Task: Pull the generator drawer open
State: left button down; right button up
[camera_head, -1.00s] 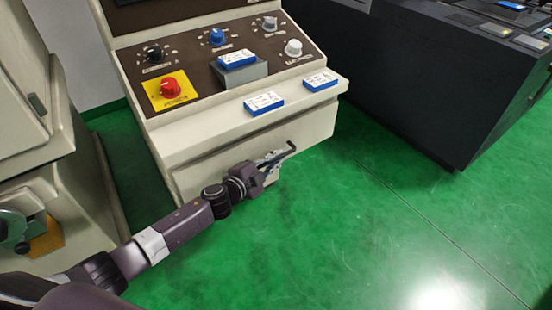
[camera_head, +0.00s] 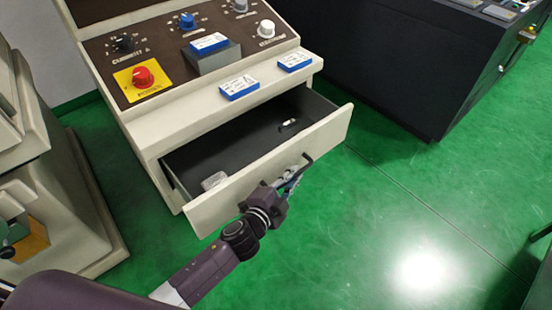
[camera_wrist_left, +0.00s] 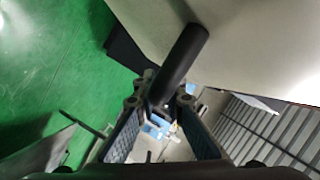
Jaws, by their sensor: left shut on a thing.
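The generator drawer (camera_head: 218,202) stands pulled out from the beige generator cabinet, its dark inside showing. In it lie a small white item (camera_head: 288,123) at the right and a pale flat item (camera_head: 214,180) at the left front. The drawer has a dark bar handle (camera_head: 305,162) on its front. My left gripper (camera_head: 290,179) is shut on this handle, in front of the drawer. In the left wrist view the dark handle (camera_wrist_left: 180,65) runs between the two fingers. My right gripper is not in view.
Above the drawer, blue-and-white boxes (camera_head: 239,88) lie on the ledge under the control panel with its red knob (camera_head: 143,77). A dark cabinet (camera_head: 400,60) stands at the right. Green floor (camera_head: 400,220) is open in front and to the right.

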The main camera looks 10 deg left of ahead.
pick_arm(q)
jog(key=s+d+b, duration=0.1)
jog(key=s+d, duration=0.6)
jog(key=d, duration=0.2)
jog(key=shift+b, duration=0.4)
jog(key=c, duration=2)
grip_release()
jog(key=shift+s, duration=0.1)
jog(key=v, duration=1.2)
